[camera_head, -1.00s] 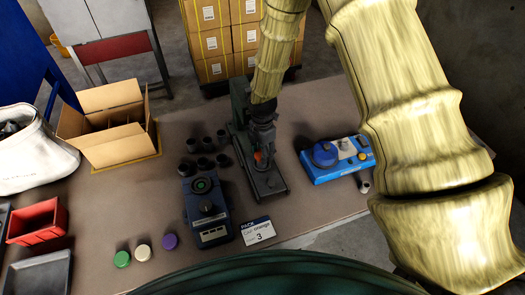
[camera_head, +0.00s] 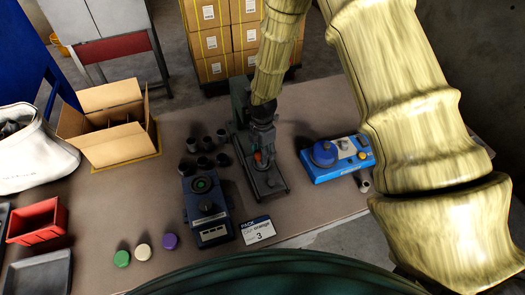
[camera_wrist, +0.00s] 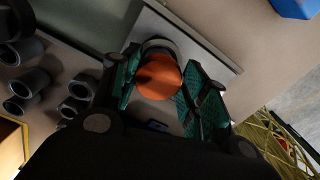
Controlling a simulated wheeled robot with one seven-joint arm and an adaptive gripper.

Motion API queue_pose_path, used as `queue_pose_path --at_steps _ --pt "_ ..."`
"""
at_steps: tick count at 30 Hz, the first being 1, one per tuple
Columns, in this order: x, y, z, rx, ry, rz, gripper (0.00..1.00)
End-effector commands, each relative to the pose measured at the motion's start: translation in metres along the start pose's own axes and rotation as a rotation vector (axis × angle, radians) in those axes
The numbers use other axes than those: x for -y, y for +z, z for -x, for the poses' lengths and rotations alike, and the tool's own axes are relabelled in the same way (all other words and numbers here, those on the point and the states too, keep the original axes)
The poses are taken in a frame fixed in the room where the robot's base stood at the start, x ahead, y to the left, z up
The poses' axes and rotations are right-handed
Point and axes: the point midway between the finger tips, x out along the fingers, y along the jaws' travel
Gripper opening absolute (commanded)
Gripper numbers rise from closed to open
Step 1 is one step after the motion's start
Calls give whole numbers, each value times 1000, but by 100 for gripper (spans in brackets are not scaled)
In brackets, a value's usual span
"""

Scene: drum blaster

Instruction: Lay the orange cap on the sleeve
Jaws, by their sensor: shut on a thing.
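The orange cap (camera_wrist: 158,78) sits between the green-padded fingers of my gripper (camera_wrist: 163,88) in the wrist view. My gripper is shut on it. In the head view the cap (camera_head: 258,156) shows as a small orange patch at my gripper (camera_head: 262,150), over the grey base plate of the press (camera_head: 271,184). A grey rounded rim (camera_wrist: 159,43), perhaps the sleeve, shows just past the cap in the wrist view. The cap hides most of it, so I cannot tell whether they touch. Several dark grey sleeves (camera_head: 203,162) stand left of the press.
A dark blue device (camera_head: 207,210) with a round green-ringed seat stands left of the press. A blue unit (camera_head: 337,160) stands to the right. Green (camera_head: 122,259), cream (camera_head: 143,252) and purple (camera_head: 170,241) caps lie in front. A card (camera_head: 257,230) reads "orange" and "3".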

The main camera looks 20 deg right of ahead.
Motion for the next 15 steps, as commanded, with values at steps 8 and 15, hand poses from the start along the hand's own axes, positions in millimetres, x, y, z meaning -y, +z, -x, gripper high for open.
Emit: queue_pose_path --at_steps 8,15 --pt "0 0 -2 0 0 0 34" --pt "0 0 -2 0 0 0 55"
